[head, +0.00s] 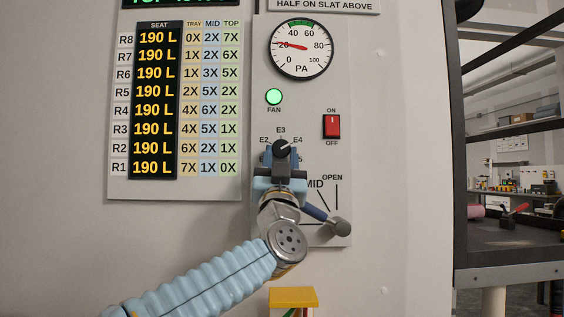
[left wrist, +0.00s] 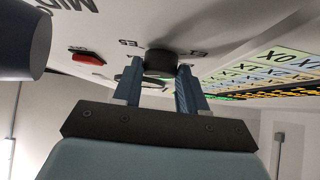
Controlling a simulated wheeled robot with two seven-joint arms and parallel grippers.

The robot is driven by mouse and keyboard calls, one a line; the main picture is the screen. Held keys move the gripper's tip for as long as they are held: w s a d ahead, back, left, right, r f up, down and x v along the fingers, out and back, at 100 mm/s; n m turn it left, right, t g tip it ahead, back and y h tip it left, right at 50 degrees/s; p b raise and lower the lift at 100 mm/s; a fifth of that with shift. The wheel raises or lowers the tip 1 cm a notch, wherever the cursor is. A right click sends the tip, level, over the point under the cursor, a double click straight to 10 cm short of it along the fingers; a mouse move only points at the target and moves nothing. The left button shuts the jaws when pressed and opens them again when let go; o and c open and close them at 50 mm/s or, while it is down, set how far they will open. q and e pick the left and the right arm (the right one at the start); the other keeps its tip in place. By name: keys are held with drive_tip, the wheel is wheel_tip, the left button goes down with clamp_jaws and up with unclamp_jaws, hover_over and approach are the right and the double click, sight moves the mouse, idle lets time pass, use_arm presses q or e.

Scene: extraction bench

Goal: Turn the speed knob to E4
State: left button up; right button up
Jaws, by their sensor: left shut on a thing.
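The speed knob (head: 282,147) is a dark round knob on the grey panel, under the labels E2, E3 and E4. Its white mark points up and right, toward the E4 label (head: 298,140). My left gripper (head: 280,160) comes up from below and is shut on the knob, hiding its lower part. In the left wrist view the dark knob (left wrist: 160,61) sits between the tips of the two blue fingers (left wrist: 159,78). My right gripper is in neither view.
A damper lever with a grey end (head: 340,228) is close beside my left wrist; its end also shows large in the left wrist view (left wrist: 22,40). Above are a red rocker switch (head: 332,126), a lit green fan lamp (head: 274,96) and a pressure gauge (head: 300,48). A yellow-topped object (head: 293,297) is below.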

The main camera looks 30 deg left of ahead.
use_arm(q)
drive_tip(key=o, duration=1.1)
drive_tip(key=shift+c, duration=0.2)
drive_tip(key=shift+f, duration=0.1)
drive_tip(key=b+v, duration=0.5)
drive_tip(key=v, duration=0.8)
drive_tip(key=shift+s+f, duration=0.2)
drive_tip(key=shift+f, duration=0.05)
drive_tip(key=shift+d, duration=0.15)
